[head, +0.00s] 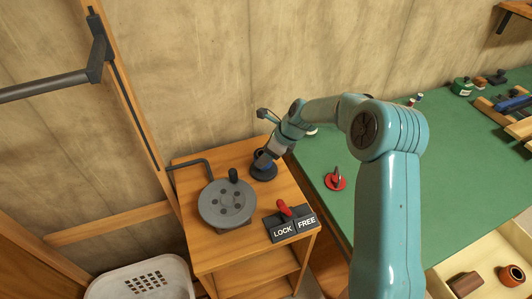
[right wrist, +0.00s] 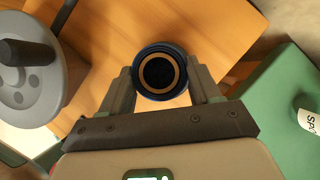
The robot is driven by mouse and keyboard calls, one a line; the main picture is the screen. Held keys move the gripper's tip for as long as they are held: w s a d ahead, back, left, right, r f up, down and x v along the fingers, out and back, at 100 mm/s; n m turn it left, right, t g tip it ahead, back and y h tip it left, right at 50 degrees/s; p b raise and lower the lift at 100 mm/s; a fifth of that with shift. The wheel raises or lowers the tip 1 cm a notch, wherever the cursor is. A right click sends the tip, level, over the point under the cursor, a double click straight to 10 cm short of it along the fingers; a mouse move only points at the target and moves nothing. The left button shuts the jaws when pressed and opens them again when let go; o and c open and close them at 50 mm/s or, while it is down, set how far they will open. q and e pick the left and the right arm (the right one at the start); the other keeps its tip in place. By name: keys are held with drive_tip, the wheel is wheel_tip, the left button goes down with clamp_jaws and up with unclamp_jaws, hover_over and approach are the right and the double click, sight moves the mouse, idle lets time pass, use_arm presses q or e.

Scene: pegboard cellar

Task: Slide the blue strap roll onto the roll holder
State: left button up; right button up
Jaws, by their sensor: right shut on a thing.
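The blue strap roll (head: 263,173) is dark blue and sits at or just above the wooden cabinet's top; I cannot tell if it touches. In the right wrist view the roll (right wrist: 183,94) shows end-on, with a tan core ring and a dark centre. My right gripper (head: 266,159) is shut on it, one finger on each side (right wrist: 160,85). A dark bent rod (head: 190,164) stands out at the cabinet's back left, left of the roll. I cannot tell whether this rod is the roll holder. My left gripper is not in view.
A grey crank wheel (head: 224,204) stands on the cabinet (head: 195,246), left of the roll. A red lever (head: 284,208) and a LOCK/FREE plate (head: 291,227) are at its front. A green bench (head: 440,165) lies right, a white basket (head: 142,279) front left, a dark bar (head: 45,87) upper left.

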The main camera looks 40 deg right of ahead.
drive_tip(key=shift+f+b, duration=0.4)
drive_tip(key=shift+f, duration=0.5)
drive_tip(key=o, duration=1.1)
drive_tip(key=shift+o, duration=0.2)
